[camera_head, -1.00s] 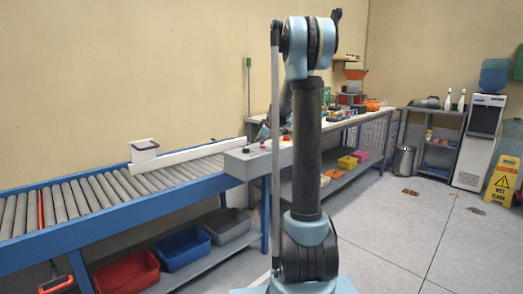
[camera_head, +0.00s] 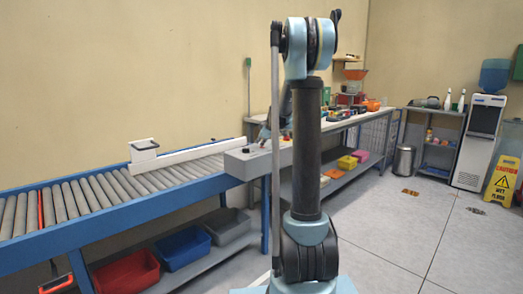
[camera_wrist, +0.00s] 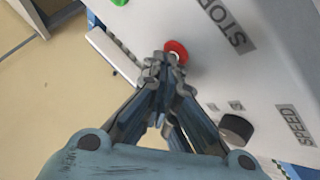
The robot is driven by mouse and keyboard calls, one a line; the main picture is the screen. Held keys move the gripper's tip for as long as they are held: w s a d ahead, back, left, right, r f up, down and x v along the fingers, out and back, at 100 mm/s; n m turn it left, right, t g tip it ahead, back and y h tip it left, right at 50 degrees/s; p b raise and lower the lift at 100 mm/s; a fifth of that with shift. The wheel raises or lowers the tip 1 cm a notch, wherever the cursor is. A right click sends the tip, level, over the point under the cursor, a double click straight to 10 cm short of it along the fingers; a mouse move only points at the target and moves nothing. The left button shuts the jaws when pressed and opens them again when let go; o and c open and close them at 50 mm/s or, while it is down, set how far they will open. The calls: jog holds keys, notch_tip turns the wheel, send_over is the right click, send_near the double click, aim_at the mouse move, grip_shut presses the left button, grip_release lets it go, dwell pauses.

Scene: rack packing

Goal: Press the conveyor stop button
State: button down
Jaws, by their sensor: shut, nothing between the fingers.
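The panel also has a green button (camera_wrist: 119,2) and a black knob (camera_wrist: 236,129) near a SPEED label (camera_wrist: 296,124). Coloured bins (camera_head: 183,246) lie below. Open floor is at the right.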

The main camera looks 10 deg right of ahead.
jog(key=shift+r, duration=0.85)
jog(key=shift+r, duration=2.5)
jog(key=s+a+f+m+g+h, duration=0.1)
jog(key=s+f+m+g, duration=0.15)
jog(key=s, duration=1.15)
jog(key=s+a+f+m+g, duration=0.1)
jog(key=s+f+m, duration=0.15)
jog(key=s, duration=1.25)
jog(key=s+f+m+g, duration=0.1)
jog(key=s+f+m, duration=0.1)
jog(key=s+f, duration=0.3)
jog(key=s+d+f+m+g+h, duration=0.1)
jog(key=s+f+m, duration=0.2)
jog(key=s, duration=1)
jog(key=s+d+f+m+g, duration=0.1)
jog(key=s+f+m, duration=0.1)
jog(key=s+f, duration=0.5)
jog(key=shift+s+d+h, duration=0.25)
jog(key=shift+s+h, duration=0.15)
jog(key=shift+s, duration=0.65)
